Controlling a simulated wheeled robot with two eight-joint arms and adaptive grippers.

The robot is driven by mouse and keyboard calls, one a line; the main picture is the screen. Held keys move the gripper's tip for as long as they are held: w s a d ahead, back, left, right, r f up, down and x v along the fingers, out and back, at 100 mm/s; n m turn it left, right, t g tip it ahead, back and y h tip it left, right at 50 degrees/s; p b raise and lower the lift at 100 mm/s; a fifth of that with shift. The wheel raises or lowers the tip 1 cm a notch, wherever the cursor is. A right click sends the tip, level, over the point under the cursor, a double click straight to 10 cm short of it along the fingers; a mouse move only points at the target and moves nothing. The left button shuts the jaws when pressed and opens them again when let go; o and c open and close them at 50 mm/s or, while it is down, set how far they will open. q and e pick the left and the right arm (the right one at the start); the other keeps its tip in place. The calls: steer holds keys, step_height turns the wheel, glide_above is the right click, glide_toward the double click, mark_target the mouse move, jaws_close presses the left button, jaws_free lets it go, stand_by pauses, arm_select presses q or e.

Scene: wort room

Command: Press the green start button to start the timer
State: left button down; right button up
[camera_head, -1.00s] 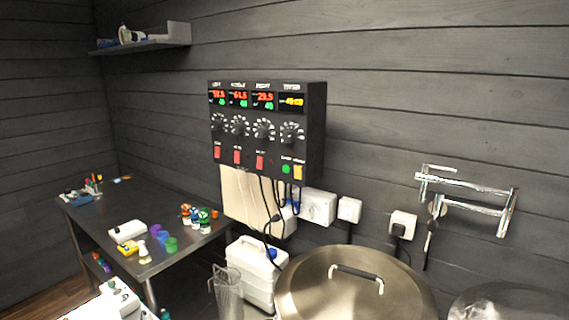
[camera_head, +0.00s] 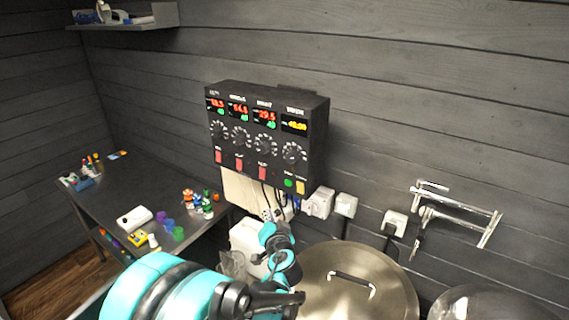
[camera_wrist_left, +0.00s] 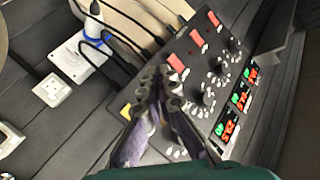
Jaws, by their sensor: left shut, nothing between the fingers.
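The black control box (camera_head: 265,135) hangs on the wall, with three red switches and several dials. The green start button (camera_head: 289,183) is at its lower right, beside a yellow button (camera_head: 300,187). My left gripper (camera_head: 271,214) is shut and empty, below the box's lower edge and a little left of the green button, apart from it in the picture. In the left wrist view my shut fingers (camera_wrist_left: 165,80) stand in front of the tilted box (camera_wrist_left: 215,75). The yellow button (camera_wrist_left: 126,112) shows beside them; the green button seems hidden behind them. My right gripper is out of view.
Black cables (camera_wrist_left: 125,35) and white sockets (camera_head: 319,203) are on the wall just below the box. A large steel lid (camera_head: 355,290) is below right. A steel table (camera_head: 110,200) with small bottles is at left. A wall rail (camera_head: 455,212) is at right.

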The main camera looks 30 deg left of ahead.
mark_target(288, 183)
arm_select(q)
steer(key=shift+w+a+r+t+y+p, duration=0.15)
steer(key=shift+w+a+r+p, duration=0.25)
steer(key=shift+r, duration=0.15)
steer(key=shift+w+a+r+t+y+p, duration=0.15)
steer(key=shift+w+a+r+p, duration=0.1)
steer(key=shift+w+r, duration=0.25)
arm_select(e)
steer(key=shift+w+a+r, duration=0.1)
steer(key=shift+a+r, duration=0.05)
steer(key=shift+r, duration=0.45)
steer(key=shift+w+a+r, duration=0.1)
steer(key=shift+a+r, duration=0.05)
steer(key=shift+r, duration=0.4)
arm_select(q)
steer(key=shift+s, duration=0.15)
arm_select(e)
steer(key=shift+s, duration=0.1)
arm_select(q)
steer(key=shift+w+d, duration=0.2)
steer(key=shift+w, duration=2.05)
steer(key=shift+w+d, duration=0.15)
steer(key=shift+w, duration=2.05)
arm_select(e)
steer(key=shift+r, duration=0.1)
arm_select(q)
steer(key=shift+w, duration=0.4)
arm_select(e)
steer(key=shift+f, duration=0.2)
